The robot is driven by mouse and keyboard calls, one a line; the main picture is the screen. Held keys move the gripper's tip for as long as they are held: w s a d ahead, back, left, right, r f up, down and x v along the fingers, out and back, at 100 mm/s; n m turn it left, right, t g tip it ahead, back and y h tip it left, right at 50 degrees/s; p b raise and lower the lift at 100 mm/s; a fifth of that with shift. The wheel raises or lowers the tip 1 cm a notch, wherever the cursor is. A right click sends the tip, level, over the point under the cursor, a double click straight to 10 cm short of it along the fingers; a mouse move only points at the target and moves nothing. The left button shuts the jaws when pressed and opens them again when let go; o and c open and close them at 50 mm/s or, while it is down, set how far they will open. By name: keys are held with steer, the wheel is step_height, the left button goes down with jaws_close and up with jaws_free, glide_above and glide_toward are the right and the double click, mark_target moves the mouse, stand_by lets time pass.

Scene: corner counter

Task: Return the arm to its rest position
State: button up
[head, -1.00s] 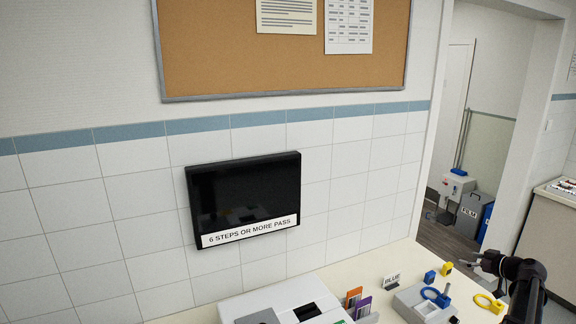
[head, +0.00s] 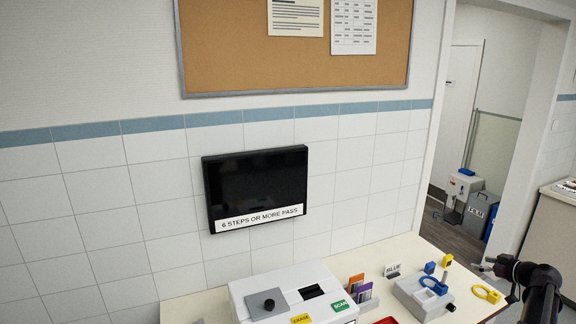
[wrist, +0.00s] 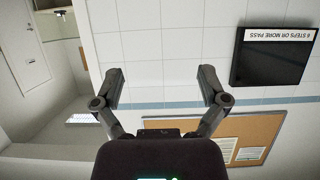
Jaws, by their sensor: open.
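My gripper (wrist: 160,88) shows in the wrist view with its two fingers spread wide and nothing between them. Behind it are the white tiled wall and its blue stripe, upside down in that view. In the head view my dark arm (head: 540,290) rises at the lower right corner, beyond the right end of the counter. The gripper end (head: 485,266) looks small and dark there, at about the height of the counter's back right part. It appears apart from the things on the counter.
A black screen (head: 255,188) hangs on the wall. A doorway opens at right.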

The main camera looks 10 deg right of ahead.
steer(key=w+a+f+g+y, duration=0.1)
steer(key=a+f+g, duration=0.3)
steer(key=a, duration=1.1)
steer(key=w+a+f+g+y, duration=0.1)
steer(key=a+f+g, duration=0.25)
steer(key=a, duration=1.25)
steer(key=s+a+f+g, duration=0.1)
steer(key=a, duration=0.3)
steer(key=s+a+f+m+g+h, duration=0.1)
steer(key=s+a, duration=0.1)
steer(key=a, duration=0.2)
steer(key=s+a+g+h, duration=0.1)
steer(key=s+a, duration=0.1)
steer(key=a, duration=0.2)
steer(key=shift+s+a+f+m, duration=0.25)
steer(key=shift+a+f+m, duration=0.05)
steer(key=shift+a+f, duration=0.1)
steer(key=s+a+f+m+g+h, duration=0.1)
steer(key=s+a+m+g+h, duration=0.2)
steer(key=s+a, duration=0.6)
step_height(320, 180, down, 10)
steer(key=n+b, duration=0.1)
steer(key=b, duration=0.9)
steer(key=shift+w+a+f+h, duration=0.15)
steer(key=shift+w+a+h, duration=0.15)
steer(key=shift+w+h, duration=0.1)
steer(key=shift+t, duration=0.25)
